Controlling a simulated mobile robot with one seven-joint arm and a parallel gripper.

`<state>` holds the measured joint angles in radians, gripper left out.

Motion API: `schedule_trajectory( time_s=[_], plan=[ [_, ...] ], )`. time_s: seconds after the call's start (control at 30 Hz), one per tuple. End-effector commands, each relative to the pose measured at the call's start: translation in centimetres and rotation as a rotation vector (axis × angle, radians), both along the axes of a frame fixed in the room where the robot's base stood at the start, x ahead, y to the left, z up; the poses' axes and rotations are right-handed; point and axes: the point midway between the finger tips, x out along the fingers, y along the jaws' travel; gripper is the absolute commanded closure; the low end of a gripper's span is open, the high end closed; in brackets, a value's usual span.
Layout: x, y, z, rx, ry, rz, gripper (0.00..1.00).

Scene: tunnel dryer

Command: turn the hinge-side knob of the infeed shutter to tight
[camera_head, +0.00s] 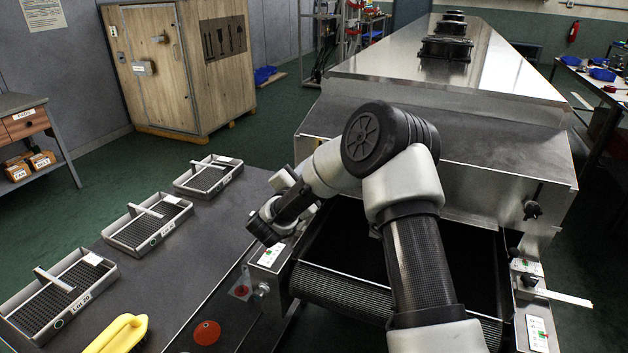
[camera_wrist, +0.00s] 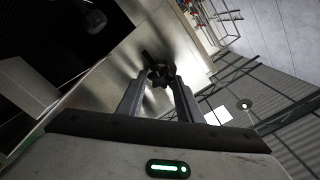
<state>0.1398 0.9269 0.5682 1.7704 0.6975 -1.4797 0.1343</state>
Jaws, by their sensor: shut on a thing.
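A dark lobed knob (camera_wrist: 161,70) stands on a bare steel face in the wrist view. My gripper (camera_wrist: 160,80) has one finger on each side of it and is shut on it. The knob's setting cannot be read. In the head view my arm covers this knob and my fingertips, at the left of the dryer's infeed end. The steel infeed front (camera_head: 490,185) spans above the dark opening. Another dark knob (camera_head: 532,210) sits at its right side, apart from my gripper.
A dark infeed belt (camera_head: 340,288) lies under my arm. Small panels with green marks flank it, left (camera_head: 270,254) and right (camera_head: 537,333). Several wire-mesh trays (camera_head: 148,222) and a yellow-handled tool (camera_head: 118,335) lie on the left bench. A wooden crate cabinet (camera_head: 165,70) stands behind.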

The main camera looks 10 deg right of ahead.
Motion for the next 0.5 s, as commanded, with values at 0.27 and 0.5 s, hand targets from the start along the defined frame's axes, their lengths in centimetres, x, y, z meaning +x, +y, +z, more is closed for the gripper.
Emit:
schedule_trajectory(
  time_s=[0.27, 0.5],
  plan=[
    [-0.08, -0.03, -0.77, 0.223, -0.142, 0.002, 0.9],
    [-0.09, 0.0, -0.8, 0.416, -0.262, 0.002, 0.9]
  ],
)
